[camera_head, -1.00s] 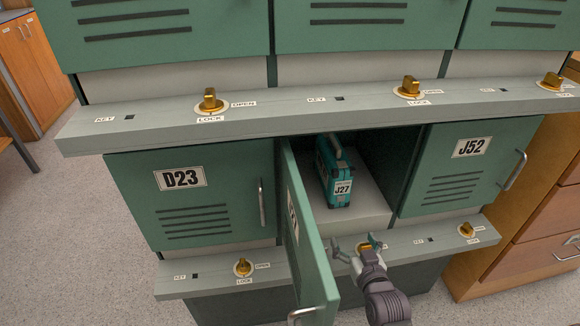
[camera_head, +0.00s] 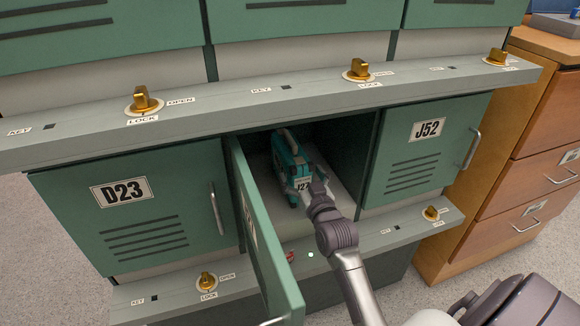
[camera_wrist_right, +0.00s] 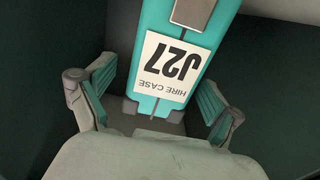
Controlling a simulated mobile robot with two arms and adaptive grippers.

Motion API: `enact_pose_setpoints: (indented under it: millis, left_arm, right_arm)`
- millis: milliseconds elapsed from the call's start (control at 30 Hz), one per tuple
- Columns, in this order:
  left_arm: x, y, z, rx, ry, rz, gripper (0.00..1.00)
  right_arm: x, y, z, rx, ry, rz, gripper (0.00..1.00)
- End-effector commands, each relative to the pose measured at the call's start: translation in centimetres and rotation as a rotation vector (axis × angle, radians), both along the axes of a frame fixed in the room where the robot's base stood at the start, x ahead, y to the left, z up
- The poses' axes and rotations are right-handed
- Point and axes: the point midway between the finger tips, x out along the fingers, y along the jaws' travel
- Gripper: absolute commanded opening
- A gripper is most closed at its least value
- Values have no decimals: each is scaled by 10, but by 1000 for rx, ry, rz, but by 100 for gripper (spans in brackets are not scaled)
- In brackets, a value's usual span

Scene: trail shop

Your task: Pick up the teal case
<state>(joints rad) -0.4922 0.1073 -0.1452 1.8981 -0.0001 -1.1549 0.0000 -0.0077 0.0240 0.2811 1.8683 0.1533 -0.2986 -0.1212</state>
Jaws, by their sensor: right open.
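The teal case (camera_head: 287,158), with a handle on top and a J27 label, stands inside the open middle locker. My right gripper (camera_head: 306,186) has reached into the locker and is at the near end of the case. In the right wrist view, the case (camera_wrist_right: 149,107) shows its "HIRE CASE J27" label between the two spread fingers of my right gripper (camera_wrist_right: 158,103). The fingers are open, with gaps on both sides of the case. In the head view my arm hides part of the case's front. My left gripper is not in view.
The open locker door (camera_head: 259,235) swings out just left of my right arm. Closed lockers D23 (camera_head: 160,244) and J52 (camera_head: 405,182) flank the opening. A grey ledge with gold knobs (camera_head: 143,101) runs above. A wooden drawer cabinet (camera_head: 520,150) stands right.

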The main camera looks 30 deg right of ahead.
Motion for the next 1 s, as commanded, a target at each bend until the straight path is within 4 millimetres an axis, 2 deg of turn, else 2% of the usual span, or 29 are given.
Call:
enact_pose_setpoints:
  millis: [100,233,533,1000]
  left_arm:
    - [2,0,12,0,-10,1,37]
    - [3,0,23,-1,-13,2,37]
    - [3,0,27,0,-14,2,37]
    - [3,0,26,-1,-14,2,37]
  right_arm:
    - [20,-4,1,-1,-3,0,92]
    - [35,-8,1,0,-1,-1,92]
    - [40,-9,1,0,1,-1,92]
    - [40,-9,1,0,1,-1,13]
